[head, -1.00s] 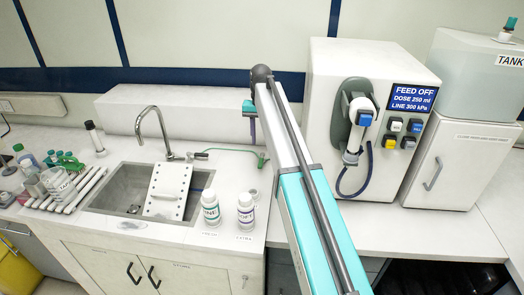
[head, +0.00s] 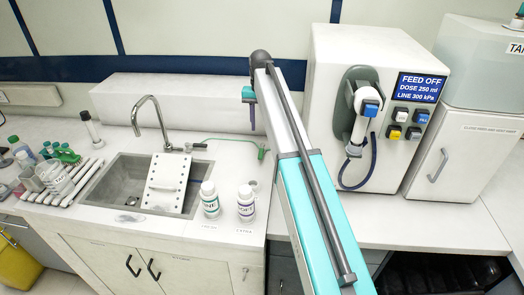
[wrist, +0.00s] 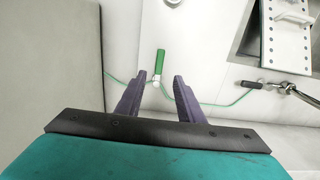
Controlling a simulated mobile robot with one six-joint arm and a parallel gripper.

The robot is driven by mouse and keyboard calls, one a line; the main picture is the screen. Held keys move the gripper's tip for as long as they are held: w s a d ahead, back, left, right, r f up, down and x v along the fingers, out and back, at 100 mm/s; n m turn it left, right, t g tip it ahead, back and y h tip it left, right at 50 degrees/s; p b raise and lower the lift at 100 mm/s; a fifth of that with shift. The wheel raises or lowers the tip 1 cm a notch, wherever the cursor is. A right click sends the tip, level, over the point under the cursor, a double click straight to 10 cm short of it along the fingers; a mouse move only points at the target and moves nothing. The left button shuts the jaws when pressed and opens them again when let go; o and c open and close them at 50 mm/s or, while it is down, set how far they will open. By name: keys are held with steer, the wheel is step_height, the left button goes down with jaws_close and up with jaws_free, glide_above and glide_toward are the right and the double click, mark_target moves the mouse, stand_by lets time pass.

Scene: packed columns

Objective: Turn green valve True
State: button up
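The green valve handle (wrist: 160,62) lies just beyond my fingertips in the wrist view, with a thin green line running to both sides of its pale lower end. In the head view the green handle (head: 262,152) stands on the counter to the right of the sink. My gripper (wrist: 160,78) is open and empty, its two dark fingers apart on either side of the handle's lower end in the picture. I cannot tell the height gap, and no contact shows.
Two white bottles (head: 210,200) (head: 246,204) stand in front of the valve. The sink (head: 122,182) with a faucet (head: 157,115) is to the left. A white dosing machine (head: 335,80) stands close on the right. A long white casing (head: 170,100) runs along the wall.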

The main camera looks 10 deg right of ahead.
mark_target(262, 153)
step_height(262, 153, down, 13)
steer(key=b, duration=0.6)
steer(key=shift+s+r, duration=0.1)
steer(key=shift+r, duration=0.1)
jaws_close()
steer(key=shift+d, duration=0.25)
